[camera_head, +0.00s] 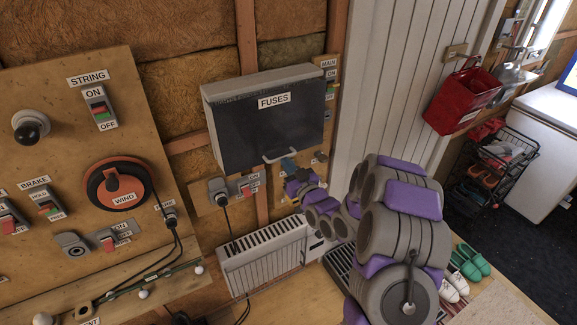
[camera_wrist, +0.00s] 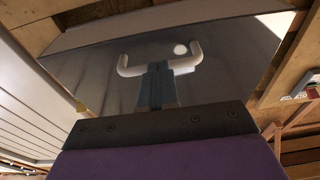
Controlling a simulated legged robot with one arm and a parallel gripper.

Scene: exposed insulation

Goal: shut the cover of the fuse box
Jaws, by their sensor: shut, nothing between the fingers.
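The fuse box has a pale grey casing (camera_head: 262,82) and a dark cover (camera_head: 265,130) labelled "FUSES". The cover hangs down over the front and looks shut or nearly shut; I cannot tell whether a small gap remains. A pale U-shaped handle (camera_head: 281,156) sits at its lower edge. In the wrist view the glossy cover (camera_wrist: 95,75) fills the background, with the handle (camera_wrist: 124,66) ahead. My gripper (camera_head: 288,164) is just below the handle, shut and empty. Its blue-grey fingertips (camera_wrist: 159,68) lie between the handle's ends; contact is unclear.
A white heater (camera_head: 265,258) stands below the box. A switch panel (camera_head: 90,150) is at left, with a plugged cord (camera_head: 219,190) beneath the box. A red bin (camera_head: 462,98) hangs on the white wall at right.

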